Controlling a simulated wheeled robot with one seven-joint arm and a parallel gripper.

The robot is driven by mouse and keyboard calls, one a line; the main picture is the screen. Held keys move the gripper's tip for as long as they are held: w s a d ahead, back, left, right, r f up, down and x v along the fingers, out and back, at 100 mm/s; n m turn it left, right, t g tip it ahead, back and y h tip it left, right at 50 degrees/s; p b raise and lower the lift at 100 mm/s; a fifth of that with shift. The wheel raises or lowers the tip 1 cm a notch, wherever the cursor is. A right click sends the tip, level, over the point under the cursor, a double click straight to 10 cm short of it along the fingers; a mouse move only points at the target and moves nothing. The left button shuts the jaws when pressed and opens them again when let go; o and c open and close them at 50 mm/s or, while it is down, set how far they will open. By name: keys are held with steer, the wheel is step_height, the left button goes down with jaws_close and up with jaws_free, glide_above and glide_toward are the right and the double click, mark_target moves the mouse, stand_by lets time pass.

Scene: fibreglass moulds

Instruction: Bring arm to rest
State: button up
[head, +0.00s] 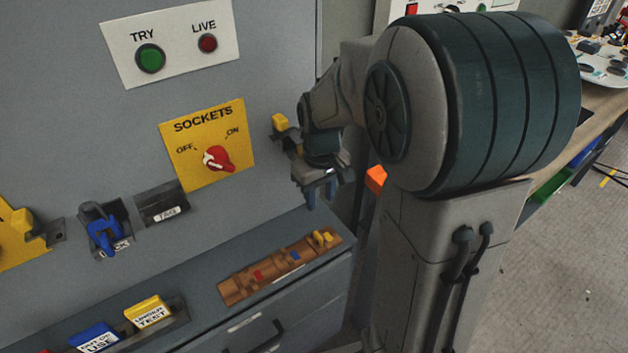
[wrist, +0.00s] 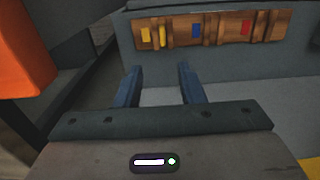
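My arm is folded in front of a grey panel cabinet, its big dark-banded joint filling the right of the head view. My gripper (head: 318,190) hangs near the panel's right edge, above the right end of a ledge. In the wrist view my gripper (wrist: 160,82) shows two blue fingers well apart with nothing between them, so it is open and empty. Beyond the fingers lies a brown wooden rack (wrist: 210,28) with yellow, blue and red pieces. The same wooden rack (head: 280,266) lies on the ledge in the head view, apart from the gripper.
The panel carries a yellow SOCKETS plate (head: 208,144) with a red knob (head: 219,158), and a white TRY/LIVE plate (head: 170,42). A blue item (head: 104,232) sits in a holder. An orange object (head: 376,179) is close to the gripper. Open floor (head: 560,270) lies at right.

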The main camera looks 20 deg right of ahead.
steer(key=s+r+m+t+p, duration=0.2)
steer(key=s+r+p, duration=0.5)
steer(key=s+r, duration=0.6)
steer(key=shift+s+a+m+t, duration=0.15)
steer(key=shift+s+m+t, duration=0.2)
steer(key=shift+m, duration=0.55)
